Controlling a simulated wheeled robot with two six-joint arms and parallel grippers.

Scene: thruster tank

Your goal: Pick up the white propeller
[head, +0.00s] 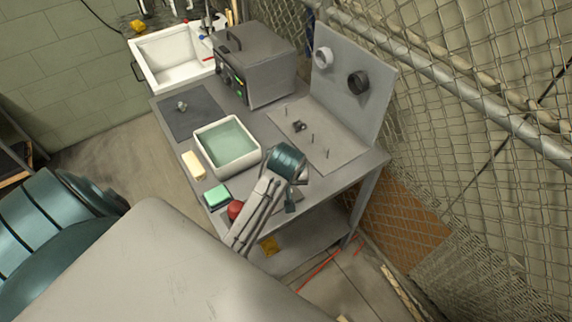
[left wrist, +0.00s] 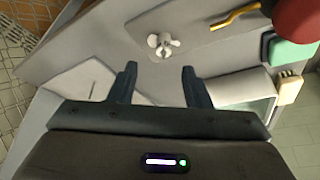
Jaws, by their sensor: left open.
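The white propeller (left wrist: 163,44) lies on a small grey mat (left wrist: 205,36) in the left wrist view. In the head view my left arm covers that spot, so I cannot make the propeller out there. My left gripper (left wrist: 159,70) is open and empty. Its two dark fingers point towards the propeller, which sits just beyond the fingertips and between their lines. In the head view the left gripper (head: 291,203) hangs at the table's front edge side, partly hidden by its own wrist. My right gripper is not in view.
A white water basin (head: 204,165), cream block (head: 193,165) and grey plate with upright pegs (head: 345,150) are close by. A grey box (head: 262,75) stands behind.

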